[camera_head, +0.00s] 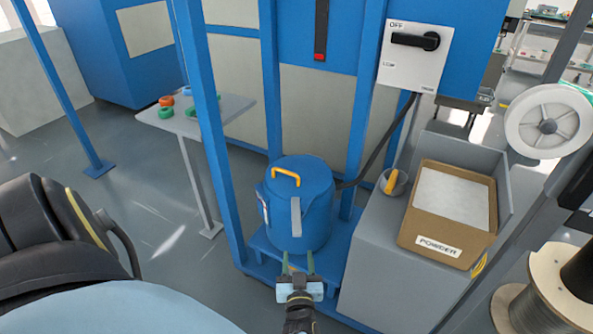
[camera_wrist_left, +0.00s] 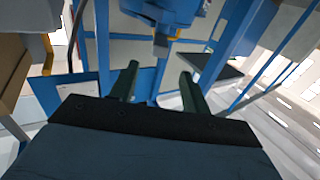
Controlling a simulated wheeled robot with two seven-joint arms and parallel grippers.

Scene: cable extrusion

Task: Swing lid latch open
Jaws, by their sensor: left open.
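The blue drum (camera_head: 285,220) stands upright on a blue shelf, with a lid (camera_head: 312,170) on top and a yellow-orange handle (camera_head: 287,172). A grey latch bar (camera_head: 296,216) hangs straight down the front of the drum from near the lid's edge. My left gripper (camera_head: 298,262) is open and empty in front of the drum's lower part, just below the latch. Its two green fingers are apart. In the left wrist view, the open fingers (camera_wrist_left: 158,84) point towards a blue body (camera_wrist_left: 180,18) at the top, partly cut off. My right gripper is out of view.
Blue frame posts (camera_head: 208,130) rise beside the drum. To its right, a grey cabinet (camera_head: 375,270) carries a box labelled POWDER (camera_head: 450,215) and a cup with a yellow handle (camera_head: 394,183). A switch panel (camera_head: 413,55) is above. A small table (camera_head: 235,107) stands left.

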